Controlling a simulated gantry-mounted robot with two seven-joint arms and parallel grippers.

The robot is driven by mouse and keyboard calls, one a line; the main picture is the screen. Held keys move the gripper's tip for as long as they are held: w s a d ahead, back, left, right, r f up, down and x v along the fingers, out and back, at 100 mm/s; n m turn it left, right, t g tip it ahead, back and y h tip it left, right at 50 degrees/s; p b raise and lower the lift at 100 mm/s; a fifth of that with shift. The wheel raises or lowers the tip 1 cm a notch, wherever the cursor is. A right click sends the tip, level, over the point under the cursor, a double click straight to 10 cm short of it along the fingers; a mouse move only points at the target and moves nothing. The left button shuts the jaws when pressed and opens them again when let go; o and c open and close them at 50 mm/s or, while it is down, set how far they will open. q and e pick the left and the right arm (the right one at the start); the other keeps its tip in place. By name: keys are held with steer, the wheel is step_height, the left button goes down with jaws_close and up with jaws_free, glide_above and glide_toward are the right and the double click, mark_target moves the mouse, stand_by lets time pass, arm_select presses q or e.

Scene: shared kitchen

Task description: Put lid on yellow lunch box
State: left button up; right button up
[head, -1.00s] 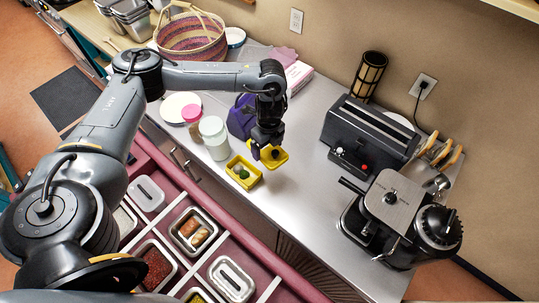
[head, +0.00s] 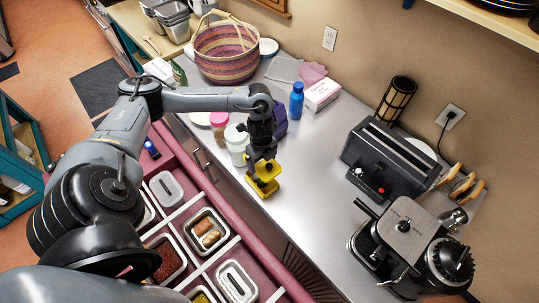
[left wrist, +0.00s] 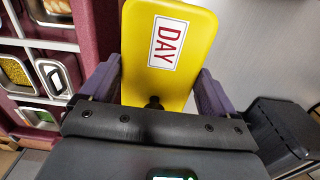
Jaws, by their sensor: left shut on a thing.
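My left gripper (head: 262,166) points down and is shut on the yellow lid (head: 268,171). In the left wrist view the lid (left wrist: 165,55) lies between both fingers, with a white label reading "DAY" in red. The yellow lunch box (head: 265,190) stands on the metal counter just below the lid, near the counter's front edge. The lid and gripper hide most of the box and its contents. I cannot tell whether the lid touches the box rim. In the left wrist view the lid hides the box. My right gripper is not in view.
A white-lidded jar (head: 236,142) and a pink-lidded jar (head: 219,121) stand close behind, left of the gripper. A purple object (head: 280,122) is behind it. A toaster (head: 390,160) stands right. The counter between is clear. Food bins (head: 207,233) lie in front.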

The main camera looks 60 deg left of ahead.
arm_select(q)
steer(key=shift+s+f, duration=0.2)
steer(key=shift+s, duration=0.1)
steer(key=shift+f, duration=0.25)
step_height(320, 180, down, 8)
steer(key=b, duration=0.8)
steer(key=shift+b, duration=0.4)
steer(key=shift+f, duration=0.45)
steer(key=shift+p, duration=0.35)
steer(key=shift+f, duration=0.25)
steer(key=shift+f+b, duration=0.4)
steer(key=shift+f, duration=0.15)
stand_by(0.4)
